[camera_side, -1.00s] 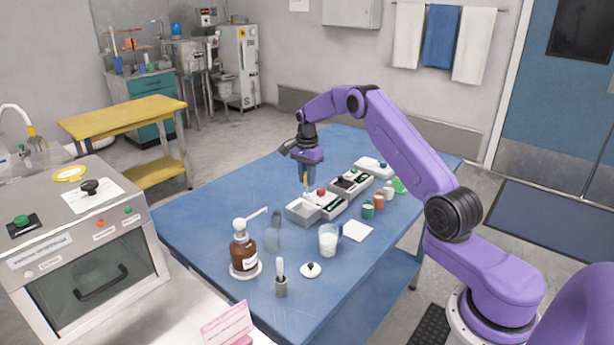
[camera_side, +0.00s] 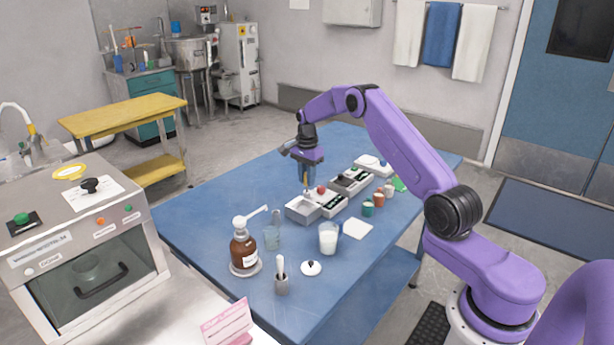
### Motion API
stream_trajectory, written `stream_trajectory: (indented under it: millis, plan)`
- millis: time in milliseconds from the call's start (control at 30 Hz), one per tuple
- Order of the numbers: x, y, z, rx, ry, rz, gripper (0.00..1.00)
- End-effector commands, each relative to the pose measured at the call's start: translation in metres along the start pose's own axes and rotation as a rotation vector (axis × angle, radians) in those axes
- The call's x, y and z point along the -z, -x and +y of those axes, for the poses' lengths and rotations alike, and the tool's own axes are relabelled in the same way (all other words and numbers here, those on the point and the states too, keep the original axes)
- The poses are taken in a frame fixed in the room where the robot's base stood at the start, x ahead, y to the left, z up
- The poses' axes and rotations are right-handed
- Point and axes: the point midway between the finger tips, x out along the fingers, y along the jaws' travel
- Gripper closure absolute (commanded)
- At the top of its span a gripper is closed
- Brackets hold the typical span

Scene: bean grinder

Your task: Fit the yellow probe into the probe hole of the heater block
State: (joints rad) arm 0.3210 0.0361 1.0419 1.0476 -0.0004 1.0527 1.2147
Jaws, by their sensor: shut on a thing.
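My gripper (camera_side: 307,184) is shut on the yellow probe (camera_side: 306,178), a thin upright piece between its fingers. It points down over the far end of a grey block with a lighter top (camera_side: 303,208), which looks like the heater block. The probe hole is too small to make out. The probe's lower end is very close to the block, and I cannot tell whether it touches or has entered it.
Several boxes with buttons, one a white and black unit (camera_side: 350,181), run in a row to the right of the block. Green (camera_side: 368,208) and orange (camera_side: 379,200) cups, a glass of white liquid (camera_side: 328,238) and a brown bottle (camera_side: 244,250) stand nearer. The table's left part is clear.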

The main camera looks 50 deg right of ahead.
Motion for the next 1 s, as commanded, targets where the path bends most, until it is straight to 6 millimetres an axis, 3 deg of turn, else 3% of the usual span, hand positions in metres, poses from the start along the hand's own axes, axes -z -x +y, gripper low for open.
stream_trajectory:
  millis: [1000]
  plan:
    - [-0.0001, -0.0077, 0.0000, 0.000, 0.000, 0.000, 1.00]
